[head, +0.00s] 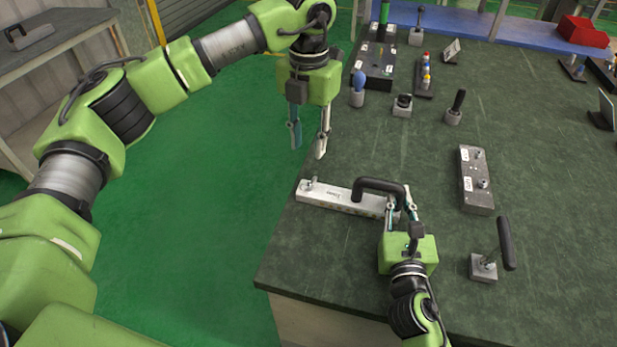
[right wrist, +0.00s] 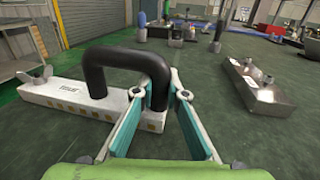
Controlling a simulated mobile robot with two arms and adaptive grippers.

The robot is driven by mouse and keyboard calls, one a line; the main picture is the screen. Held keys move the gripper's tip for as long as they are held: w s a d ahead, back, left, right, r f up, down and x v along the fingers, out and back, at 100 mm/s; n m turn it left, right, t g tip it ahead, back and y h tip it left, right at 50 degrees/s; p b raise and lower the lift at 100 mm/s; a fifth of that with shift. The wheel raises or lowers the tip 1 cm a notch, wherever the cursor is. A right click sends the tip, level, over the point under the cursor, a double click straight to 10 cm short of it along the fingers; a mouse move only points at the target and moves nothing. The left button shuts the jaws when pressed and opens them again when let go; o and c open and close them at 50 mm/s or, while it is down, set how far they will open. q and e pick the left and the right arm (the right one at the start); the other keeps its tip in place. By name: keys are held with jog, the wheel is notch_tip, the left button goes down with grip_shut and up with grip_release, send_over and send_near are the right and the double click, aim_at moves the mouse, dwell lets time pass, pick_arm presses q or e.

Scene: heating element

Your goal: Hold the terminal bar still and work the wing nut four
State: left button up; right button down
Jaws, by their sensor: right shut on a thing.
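The terminal bar (head: 335,197) is a long pale bar with a black arched handle (head: 378,185), lying on the dark table near its left edge. It also shows in the right wrist view (right wrist: 70,101). A grey wing nut (right wrist: 36,78) stands at the bar's left end; it is small in the head view (head: 308,184). My right gripper (head: 400,200) is shut on the handle's right leg, just above the bar's right end; its fingers partly hide the leg's foot. My left gripper (head: 308,140) is open and empty, hanging beyond the table's left edge, apart from the bar.
A grey block with studs (head: 476,180) lies to the right. A small block with a tilted black lever (head: 484,266) stands at the lower right. Several knobs and switches stand farther back, with a red bin (head: 583,31). The table between bar and knobs is clear.

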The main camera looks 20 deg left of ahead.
aim_at(308, 185)
pick_arm(q)
notch_tip(308, 185, down, 11)
jog(key=shift+f, duration=0.15)
dwell(0.4)
grip_shut()
